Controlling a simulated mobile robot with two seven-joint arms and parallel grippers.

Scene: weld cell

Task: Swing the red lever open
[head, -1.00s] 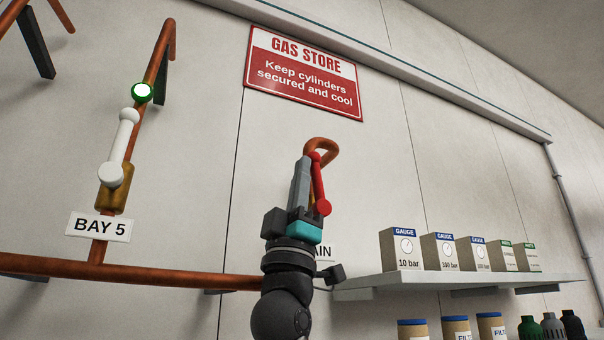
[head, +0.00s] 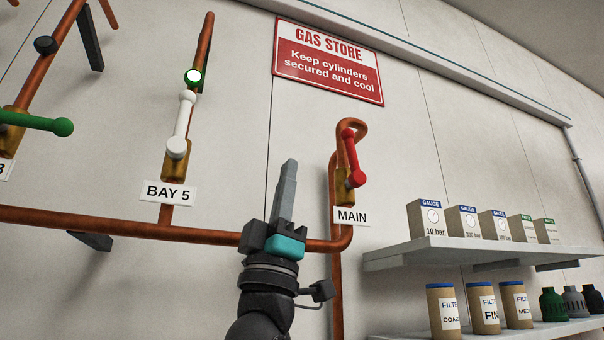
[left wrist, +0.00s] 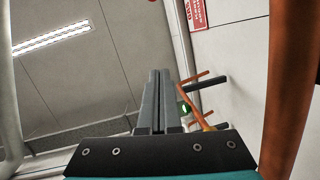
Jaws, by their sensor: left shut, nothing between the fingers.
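The red lever (head: 352,157) is on a brass valve (head: 344,186) of the copper pipe, above the label MAIN (head: 351,216). It stands near upright, in line with the pipe, its knobbed ends at top and bottom. My left gripper (head: 289,166) is shut and empty, pointing up, to the left of the lever and apart from it. In the left wrist view its fingers (left wrist: 160,80) are pressed together with nothing between them. My right gripper is not in view.
A green lever (head: 37,122) is at far left. A horizontal copper pipe (head: 120,224) runs behind my gripper. Shelves (head: 440,253) with boxes and canisters stand at right.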

